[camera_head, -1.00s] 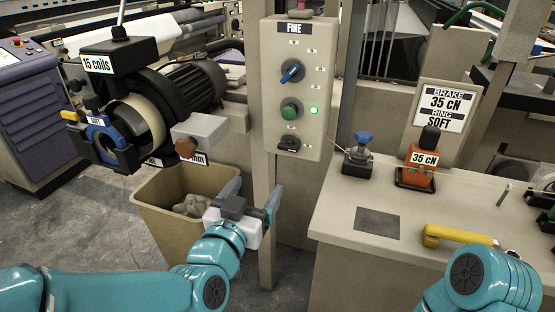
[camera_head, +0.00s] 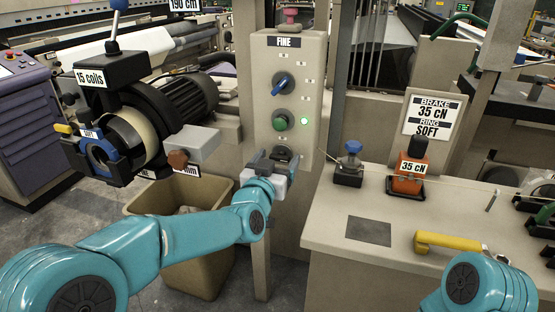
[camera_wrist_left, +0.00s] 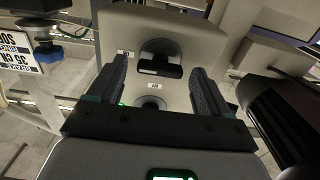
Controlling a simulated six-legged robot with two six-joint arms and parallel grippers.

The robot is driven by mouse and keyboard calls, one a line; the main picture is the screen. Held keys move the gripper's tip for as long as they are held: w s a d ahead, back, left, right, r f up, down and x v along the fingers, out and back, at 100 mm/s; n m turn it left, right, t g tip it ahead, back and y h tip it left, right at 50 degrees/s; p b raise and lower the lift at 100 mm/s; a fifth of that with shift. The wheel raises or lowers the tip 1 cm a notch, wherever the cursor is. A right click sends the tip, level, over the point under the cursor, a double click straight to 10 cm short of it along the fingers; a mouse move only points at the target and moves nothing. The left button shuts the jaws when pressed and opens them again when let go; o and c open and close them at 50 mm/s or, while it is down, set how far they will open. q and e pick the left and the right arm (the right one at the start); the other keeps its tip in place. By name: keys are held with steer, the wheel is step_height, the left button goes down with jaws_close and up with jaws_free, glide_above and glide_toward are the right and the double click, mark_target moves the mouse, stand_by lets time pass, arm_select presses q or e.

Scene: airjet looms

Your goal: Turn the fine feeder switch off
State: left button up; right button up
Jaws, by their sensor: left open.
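The grey FINE feeder panel (camera_head: 310,80) carries a blue knob (camera_head: 283,84), a green button (camera_head: 283,120) with a lit green lamp (camera_head: 304,121), and a black rotary switch (camera_head: 281,152) at the bottom. My left gripper (camera_head: 275,160) is open in front of that black switch and partly covers it. In the left wrist view, which is upside down, the black switch (camera_wrist_left: 160,60) lies between the two open fingers (camera_wrist_left: 158,68). Its handle runs crosswise there. I cannot tell whether a finger touches it. My right gripper is out of view.
The feeder with the 15 coils label (camera_head: 90,78) stands left of the panel, with its grey block (camera_head: 190,145) near my left forearm. A tan bin (camera_head: 150,208) is below. A bench (camera_head: 330,215) with a yellow-handled tool (camera_head: 450,240) lies right.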

arm_select(q)
steer(key=shift+w+d, duration=0.1)
steer(key=shift+w, duration=0.1)
steer(key=c, duration=1)
steer(key=shift+c, duration=0.2)
